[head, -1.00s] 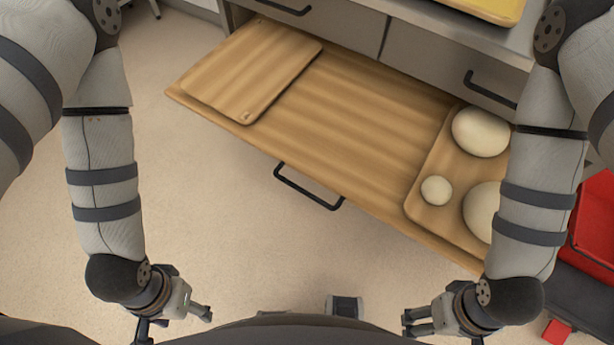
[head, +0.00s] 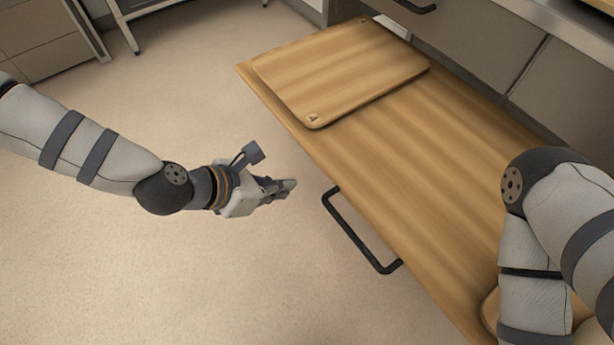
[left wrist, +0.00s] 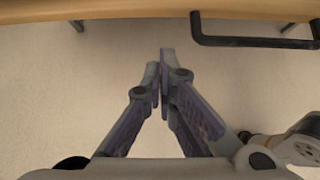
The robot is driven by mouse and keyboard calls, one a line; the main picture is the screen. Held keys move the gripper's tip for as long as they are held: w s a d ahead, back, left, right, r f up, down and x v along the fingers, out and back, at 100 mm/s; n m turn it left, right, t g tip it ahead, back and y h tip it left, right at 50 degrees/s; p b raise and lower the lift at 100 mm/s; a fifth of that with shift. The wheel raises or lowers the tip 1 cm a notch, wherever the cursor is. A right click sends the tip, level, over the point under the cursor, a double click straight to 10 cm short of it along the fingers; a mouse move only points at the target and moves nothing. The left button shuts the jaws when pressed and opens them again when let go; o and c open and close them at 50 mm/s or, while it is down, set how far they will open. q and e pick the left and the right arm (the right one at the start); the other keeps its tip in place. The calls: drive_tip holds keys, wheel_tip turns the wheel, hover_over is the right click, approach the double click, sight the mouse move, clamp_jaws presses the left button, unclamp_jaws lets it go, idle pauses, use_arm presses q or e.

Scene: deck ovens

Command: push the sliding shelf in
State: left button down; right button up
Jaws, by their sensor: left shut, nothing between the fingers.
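The sliding shelf (head: 440,165) is a long wooden board pulled out from the counter. Its black handle (head: 360,235) is on the front edge, and it also shows at the upper right of the left wrist view (left wrist: 255,42). My left gripper (head: 290,185) is shut and empty, in front of the shelf's edge and left of the handle, apart from both. In the left wrist view its fingers (left wrist: 160,75) point toward the shelf edge (left wrist: 120,10). My right arm crosses the shelf's right part; its gripper is out of view.
A cutting board (head: 340,70) lies on the shelf's far left part. Part of another board (head: 490,308) shows at the lower right beside my right arm. Grey drawers (head: 470,40) stand behind the shelf. The floor (head: 190,270) in front is clear.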

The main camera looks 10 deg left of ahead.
use_arm(q)
drive_tip(key=w+d+f, duration=0.2)
drive_tip(key=w+d, duration=0.2)
drive_tip(key=d, duration=0.1)
drive_tip(key=shift+w+f+b, duration=0.15)
drive_tip(key=shift+f+b, duration=0.15)
drive_tip(key=shift+f, duration=0.1)
use_arm(e)
drive_tip(key=shift+s+f, duration=0.15)
drive_tip(key=shift+f, duration=0.2)
use_arm(q)
drive_tip(key=shift+d, duration=0.1)
